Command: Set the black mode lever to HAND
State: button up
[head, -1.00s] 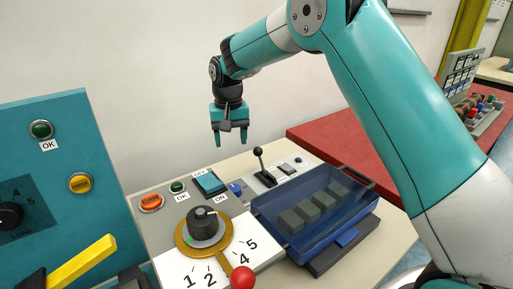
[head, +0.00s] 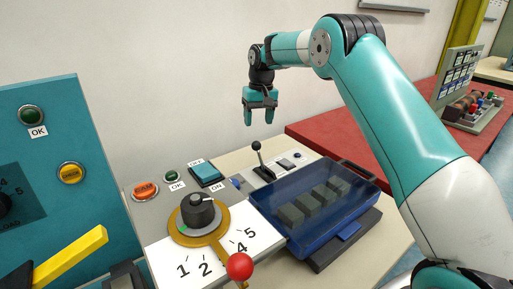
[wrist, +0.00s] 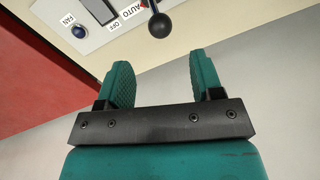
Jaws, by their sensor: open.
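The black mode lever (head: 261,160) has a round black knob and stands upright on the grey panel at the back of the console. In the wrist view its knob (wrist: 160,25) is at the top, beyond the fingertips, with the labels AUTO and OFF beside it. No HAND label is readable, and I cannot tell the lever's exact setting. My gripper (head: 261,116) points down above the lever, open and empty, apart from the knob. Its two teal fingers show in the wrist view (wrist: 160,75) with a clear gap between them.
A blue see-through cover (head: 316,205) over dark blocks lies in front of the lever. A black dial (head: 198,212) and a red ball handle (head: 240,266) are nearer. A blue FAN button (wrist: 79,31) sits beside the lever panel. The wall is behind.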

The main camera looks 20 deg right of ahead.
aim_at(256, 143)
jog(key=f, duration=0.8)
jog(key=shift+a+f, duration=0.3)
jog(key=shift+f, duration=0.1)
grip_shut()
jog(key=shift+a, duration=0.1)
